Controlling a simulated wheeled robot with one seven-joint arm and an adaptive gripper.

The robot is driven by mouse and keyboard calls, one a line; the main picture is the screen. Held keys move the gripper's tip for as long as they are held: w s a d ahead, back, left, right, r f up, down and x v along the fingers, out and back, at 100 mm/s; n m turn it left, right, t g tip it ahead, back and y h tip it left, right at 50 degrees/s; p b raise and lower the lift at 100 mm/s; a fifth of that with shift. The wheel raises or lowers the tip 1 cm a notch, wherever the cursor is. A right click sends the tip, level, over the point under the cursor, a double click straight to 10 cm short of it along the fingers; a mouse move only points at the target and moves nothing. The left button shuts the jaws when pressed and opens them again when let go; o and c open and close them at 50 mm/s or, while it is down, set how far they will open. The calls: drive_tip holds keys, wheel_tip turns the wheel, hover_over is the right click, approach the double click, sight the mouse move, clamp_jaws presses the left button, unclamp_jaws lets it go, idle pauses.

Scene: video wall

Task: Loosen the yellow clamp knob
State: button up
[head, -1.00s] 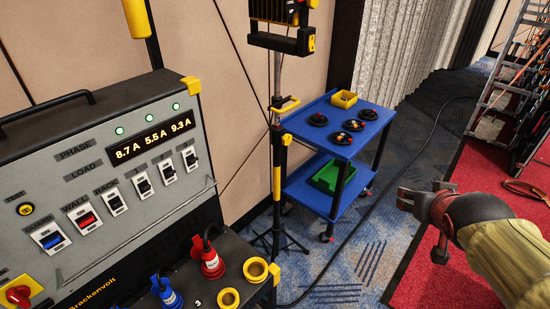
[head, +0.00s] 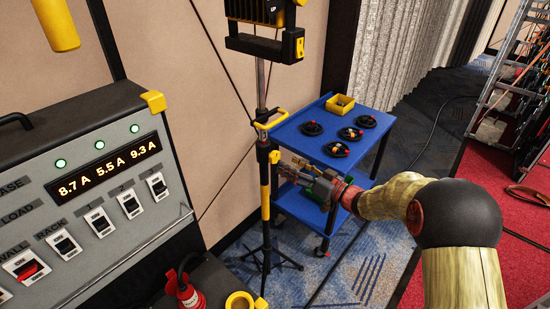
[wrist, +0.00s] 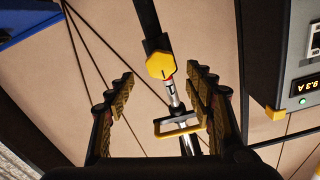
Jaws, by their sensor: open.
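The yellow clamp knob (wrist: 161,65) has a faceted face and sits on the black collar of a thin upright stand. In the wrist view it shows between my open fingers, near the level of their tips. In the head view the knob (head: 274,157) is small, just left of my gripper (head: 285,165). My gripper (wrist: 160,80) is open and empty, with one finger on each side of the knob, and I see no contact. A yellow loop handle (head: 270,120) is on the stand above the knob; the wrist view shows it upside down.
A power panel (head: 90,190) with lit readouts stands at the left. A blue cart (head: 345,155) with black coils and a yellow bin (head: 340,104) is behind my gripper. A work lamp (head: 265,45) tops the stand. Thin cables run along the wall.

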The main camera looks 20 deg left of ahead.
sight(277, 158)
drive_tip(key=b+x, duration=0.2)
drive_tip(key=x, duration=0.4)
drive_tip(key=shift+s+f, duration=0.1)
drive_tip(key=shift+x, duration=0.8)
drive_tip(key=c, duration=1.2)
drive_tip(key=shift+o, duration=0.2)
